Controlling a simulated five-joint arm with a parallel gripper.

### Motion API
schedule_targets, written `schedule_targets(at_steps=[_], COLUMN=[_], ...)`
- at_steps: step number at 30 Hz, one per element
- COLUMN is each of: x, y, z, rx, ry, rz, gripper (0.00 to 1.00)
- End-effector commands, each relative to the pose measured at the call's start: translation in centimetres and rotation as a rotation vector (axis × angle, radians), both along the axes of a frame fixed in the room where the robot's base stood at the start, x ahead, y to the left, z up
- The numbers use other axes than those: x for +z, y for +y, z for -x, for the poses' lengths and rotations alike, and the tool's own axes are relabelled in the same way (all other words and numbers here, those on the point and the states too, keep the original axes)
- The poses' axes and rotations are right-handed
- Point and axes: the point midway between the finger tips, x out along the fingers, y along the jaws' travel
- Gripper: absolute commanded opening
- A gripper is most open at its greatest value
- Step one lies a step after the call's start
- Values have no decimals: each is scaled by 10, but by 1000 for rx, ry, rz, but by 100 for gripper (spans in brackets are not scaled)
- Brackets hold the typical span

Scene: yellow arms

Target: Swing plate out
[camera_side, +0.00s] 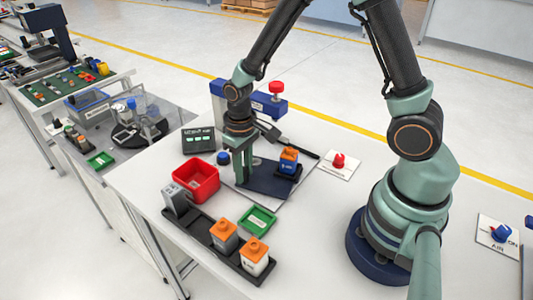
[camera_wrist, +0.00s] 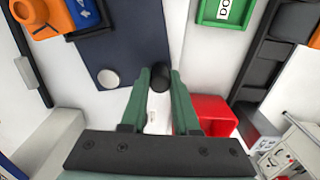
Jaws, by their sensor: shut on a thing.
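The dark blue plate (camera_side: 268,186) lies low over a pale base on the table, and it also fills the upper middle of the wrist view (camera_wrist: 135,45). An orange-topped block (camera_side: 289,156) sits in a dark holder on the plate's far right part; it shows at the upper left of the wrist view (camera_wrist: 40,15). A black round knob (camera_wrist: 160,80) stands at the plate's near edge. My gripper (camera_side: 241,181) points down at the plate's left end. In the wrist view its green fingers (camera_wrist: 161,84) are shut on the black knob. The fingers partly hide the knob.
A red bin (camera_side: 196,180) stands close left of my gripper, and a green tray (camera_side: 257,221) in front. A black rack (camera_side: 205,226) holds orange-topped blocks. A blue fixture with a red knob (camera_side: 277,87) stands behind. A red switch (camera_side: 339,161) is at right.

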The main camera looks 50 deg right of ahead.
Motion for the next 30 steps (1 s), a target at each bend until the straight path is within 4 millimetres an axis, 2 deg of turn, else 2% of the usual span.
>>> schedule_targets(at_steps=[10,22,30], x=[0,0,0], y=[1,3,3], z=[-1,-17,-19], rx=[2,1,1], ry=[1,0,1], rz=[0,0,0], gripper=[9,10,10])
